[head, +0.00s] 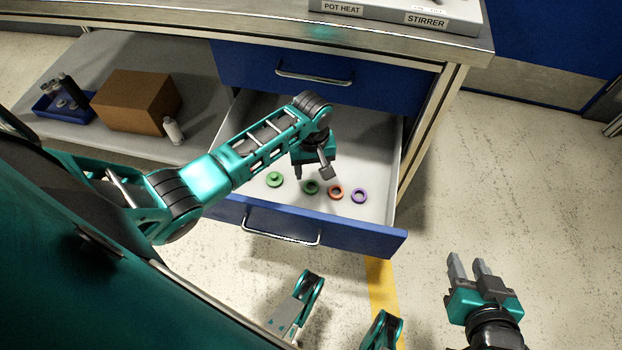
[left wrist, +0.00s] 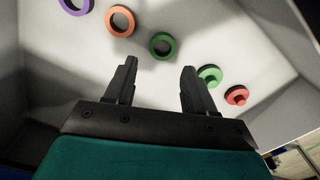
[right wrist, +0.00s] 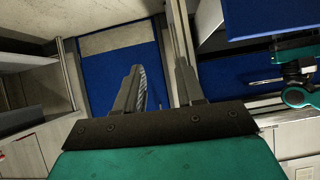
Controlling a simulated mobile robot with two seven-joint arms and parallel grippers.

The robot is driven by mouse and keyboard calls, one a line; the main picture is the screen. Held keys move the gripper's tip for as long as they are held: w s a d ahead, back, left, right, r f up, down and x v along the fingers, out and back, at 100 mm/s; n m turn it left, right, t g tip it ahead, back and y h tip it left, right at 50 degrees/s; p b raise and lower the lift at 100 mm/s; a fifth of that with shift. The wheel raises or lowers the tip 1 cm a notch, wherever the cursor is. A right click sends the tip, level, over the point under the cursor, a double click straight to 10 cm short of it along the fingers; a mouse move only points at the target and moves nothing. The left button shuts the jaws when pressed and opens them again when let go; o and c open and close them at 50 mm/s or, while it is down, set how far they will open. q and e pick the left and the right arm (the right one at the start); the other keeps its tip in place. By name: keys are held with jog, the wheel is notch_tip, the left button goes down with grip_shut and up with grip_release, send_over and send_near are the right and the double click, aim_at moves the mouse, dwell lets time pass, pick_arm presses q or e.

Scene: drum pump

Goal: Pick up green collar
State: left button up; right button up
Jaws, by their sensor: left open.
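The green collar (head: 311,187) is a ring lying flat in the open drawer, between a green knobbed piece and an orange ring. In the left wrist view the green collar (left wrist: 162,45) lies just beyond the gap between the fingertips. My left gripper (head: 312,174) is open and empty, reaching down into the drawer above and close to the collar, not around it. Its fingers also show in the left wrist view (left wrist: 160,67). My right gripper (head: 467,262) is open and empty over the floor at right, away from the drawer.
The drawer (head: 350,232) also holds an orange ring (head: 335,192), a purple ring (head: 359,196), a green knobbed piece (head: 274,179) and a red knobbed piece (left wrist: 237,96). Drawer walls surround them. A brown box (head: 135,101) stands on the shelf at left.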

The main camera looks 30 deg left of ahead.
aim_at(314, 189)
pick_arm(q)
jog(key=f+b, duration=0.2)
jog(key=f, duration=0.3)
jog(key=shift+s+d+b, duration=0.3)
jog(key=shift+d+b, duration=0.1)
jog(key=shift+f, duration=0.3)
jog(key=shift+r, duration=0.1)
jog(key=shift+c, duration=0.4)
jog(key=c, duration=0.8)
jog(key=shift+r, duration=0.15)
